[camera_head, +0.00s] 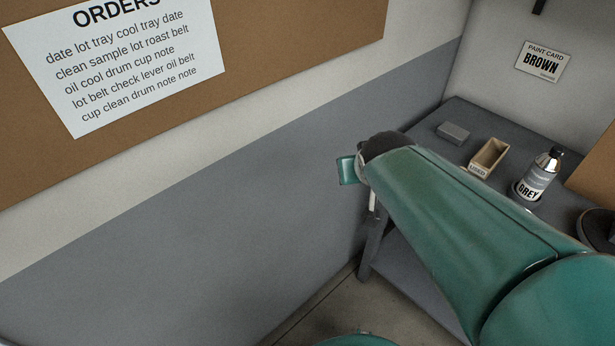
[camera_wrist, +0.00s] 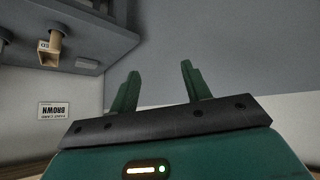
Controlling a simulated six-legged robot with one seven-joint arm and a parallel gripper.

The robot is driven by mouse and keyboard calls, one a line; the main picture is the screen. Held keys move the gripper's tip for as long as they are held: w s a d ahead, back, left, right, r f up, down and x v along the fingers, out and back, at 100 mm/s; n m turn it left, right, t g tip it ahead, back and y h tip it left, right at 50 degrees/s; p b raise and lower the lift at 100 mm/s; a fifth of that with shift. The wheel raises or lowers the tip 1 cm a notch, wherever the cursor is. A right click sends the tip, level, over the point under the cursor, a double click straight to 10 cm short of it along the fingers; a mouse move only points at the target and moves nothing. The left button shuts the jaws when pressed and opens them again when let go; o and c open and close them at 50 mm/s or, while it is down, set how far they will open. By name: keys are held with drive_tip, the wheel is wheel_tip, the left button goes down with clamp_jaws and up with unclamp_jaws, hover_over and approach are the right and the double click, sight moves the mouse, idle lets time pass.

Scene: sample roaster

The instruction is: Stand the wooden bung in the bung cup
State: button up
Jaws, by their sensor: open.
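I see neither the wooden bung nor the bung cup for certain in either view. My gripper (camera_wrist: 160,80) is open and empty in the wrist view, its two green fingers apart against the grey wall. In the head view my green arm reaches up and left in front of a dark table (camera_head: 471,118) and hides part of it. Only a little of the gripper's end shows past the arm's tip there, beside the wall and left of the table.
On the table stand a grey block (camera_head: 453,132), an open wooden box (camera_head: 489,157) with a label and a bottle marked GREY (camera_head: 538,176). A dark round object (camera_head: 597,230) is at the right edge. An orders sheet (camera_head: 120,60) hangs on a brown board. Floor shows below.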

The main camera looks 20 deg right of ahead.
drive_tip(key=s+a+r+n+g+y, duration=0.2)
drive_tip(key=s+a+y, duration=0.1)
drive_tip(key=s+a, duration=0.6)
drive_tip(key=a, duration=0.3)
drive_tip(key=shift+s, duration=0.2)
drive_tip(key=shift+r, duration=0.1)
